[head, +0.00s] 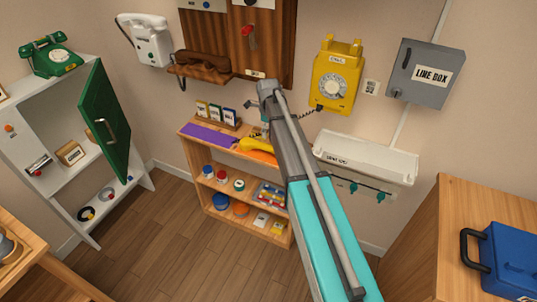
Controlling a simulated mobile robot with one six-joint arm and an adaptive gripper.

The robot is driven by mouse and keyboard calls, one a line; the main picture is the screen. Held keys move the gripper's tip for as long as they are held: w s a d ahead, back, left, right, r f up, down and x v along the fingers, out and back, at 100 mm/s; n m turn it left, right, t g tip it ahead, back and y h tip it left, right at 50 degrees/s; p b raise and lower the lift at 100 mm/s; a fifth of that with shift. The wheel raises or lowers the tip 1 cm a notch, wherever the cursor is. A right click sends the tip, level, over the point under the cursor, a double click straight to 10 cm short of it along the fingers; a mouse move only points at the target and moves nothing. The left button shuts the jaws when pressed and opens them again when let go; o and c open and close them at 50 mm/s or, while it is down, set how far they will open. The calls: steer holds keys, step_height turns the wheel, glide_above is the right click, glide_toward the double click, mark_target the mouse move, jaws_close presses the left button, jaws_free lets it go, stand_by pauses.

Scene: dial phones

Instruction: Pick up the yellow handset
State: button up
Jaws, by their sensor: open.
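The yellow handset (255,144) lies on the top of the low wooden shelf, over an orange patch, with its right part hidden behind my arm. The yellow dial phone (338,78) hangs on the wall to the right, with its cradle empty and a dark cord running down to the left. My gripper (267,128) is small in the head view, just above the handset and partly covered by my arm. It is open and holds nothing that I can see. I cannot tell whether its fingers touch the handset.
The wooden shelf (206,153) bears a purple mat (209,135) and small cards. A white wall tray (365,158) and grey line box (426,73) are right of my arm. A green cabinet door (104,117) stands open at left. The floor is clear.

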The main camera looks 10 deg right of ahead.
mark_target(268, 146)
steer(key=shift+f+b, duration=1.95)
steer(key=shift+f, duration=0.3)
steer(key=shift+f, duration=0.1)
steer(key=shift+w+f+b, duration=0.15)
steer(key=shift+f+b, duration=2.35)
steer(key=shift+b, duration=0.1)
jaws_close()
